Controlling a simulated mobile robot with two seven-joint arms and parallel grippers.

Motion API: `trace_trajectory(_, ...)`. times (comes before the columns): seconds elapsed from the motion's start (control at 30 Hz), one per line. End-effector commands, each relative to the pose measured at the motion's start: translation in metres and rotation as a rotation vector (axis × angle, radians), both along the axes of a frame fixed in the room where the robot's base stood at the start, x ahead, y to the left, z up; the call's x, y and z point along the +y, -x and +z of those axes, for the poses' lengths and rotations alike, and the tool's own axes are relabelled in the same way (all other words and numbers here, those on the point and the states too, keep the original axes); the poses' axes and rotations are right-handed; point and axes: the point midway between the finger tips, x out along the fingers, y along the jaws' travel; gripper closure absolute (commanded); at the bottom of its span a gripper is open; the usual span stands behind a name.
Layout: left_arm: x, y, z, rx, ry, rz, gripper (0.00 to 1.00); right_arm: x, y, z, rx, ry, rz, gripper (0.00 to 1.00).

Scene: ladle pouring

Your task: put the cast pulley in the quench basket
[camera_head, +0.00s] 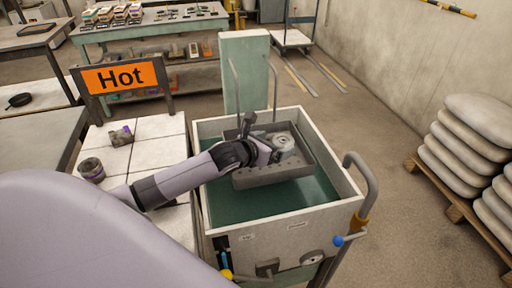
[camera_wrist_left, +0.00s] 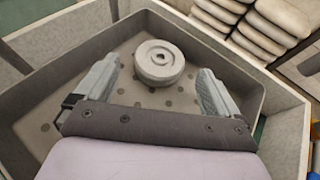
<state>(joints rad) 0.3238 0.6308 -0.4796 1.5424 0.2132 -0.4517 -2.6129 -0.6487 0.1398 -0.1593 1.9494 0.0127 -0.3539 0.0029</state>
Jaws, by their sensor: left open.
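The grey cast pulley (camera_head: 287,146) is inside the dark grey quench basket (camera_head: 275,177). In the left wrist view the pulley (camera_wrist_left: 159,62) appears to lie flat on the basket's perforated floor, near a far corner of the basket (camera_wrist_left: 252,74). My left gripper (camera_head: 270,146) is over the basket with its fingers spread. In the left wrist view the fingers of the gripper (camera_wrist_left: 160,75) stand to either side of the pulley, with visible gaps. My right gripper is not in view.
The basket sits in a pale tank (camera_head: 335,187) of dark green liquid, with a curved handle (camera_head: 358,170) at right. A "Hot" sign (camera_head: 125,78) stands behind a pale tiled table (camera_head: 160,126) at left. Stacked sacks (camera_head: 470,150) fill the right side.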

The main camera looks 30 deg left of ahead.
Motion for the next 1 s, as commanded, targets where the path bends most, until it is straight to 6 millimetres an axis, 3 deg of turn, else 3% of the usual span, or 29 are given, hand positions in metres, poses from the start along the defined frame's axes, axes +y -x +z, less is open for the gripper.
trace_trajectory(0.5, 0.010, 0.068, 0.028, 0.002, -0.001, 0.002, 0.04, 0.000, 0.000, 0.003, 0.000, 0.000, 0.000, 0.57)
trace_trajectory(0.7, 0.012, 0.079, 0.033, 0.000, 0.000, 0.001, 0.04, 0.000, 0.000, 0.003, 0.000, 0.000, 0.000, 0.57)
trace_trajectory(1.0, 0.012, 0.081, 0.034, 0.000, 0.001, 0.003, 0.04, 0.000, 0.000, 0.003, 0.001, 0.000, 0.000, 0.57)
